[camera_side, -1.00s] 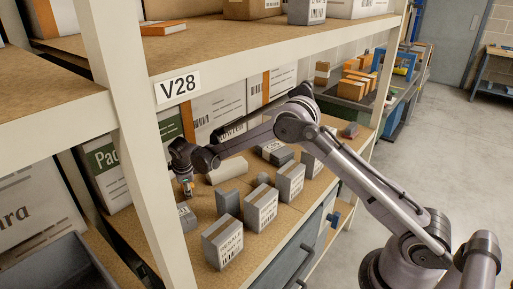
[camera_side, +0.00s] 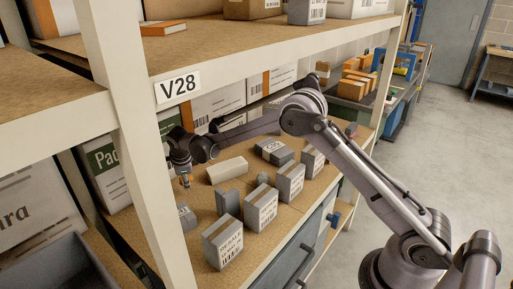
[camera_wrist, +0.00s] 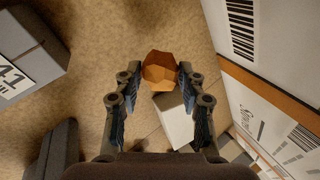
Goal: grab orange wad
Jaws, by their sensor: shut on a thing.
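The orange wad (camera_wrist: 159,76) is a faceted, crumpled lump between the two fingertips of my gripper (camera_wrist: 160,69) in the wrist view. My gripper is shut on it, with one finger at each side. In the side view my gripper (camera_side: 184,181) hangs over the left part of the middle shelf, just right of the white rack post.
On the shelf, a pale box (camera_side: 227,170) lies right of my gripper, and a grey box (camera_side: 187,215) stands below it. Several grey boxes (camera_side: 222,242) stand along the front. Tall white cartons (camera_side: 218,108) line the back. The upper shelf (camera_side: 250,40) hangs above my arm.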

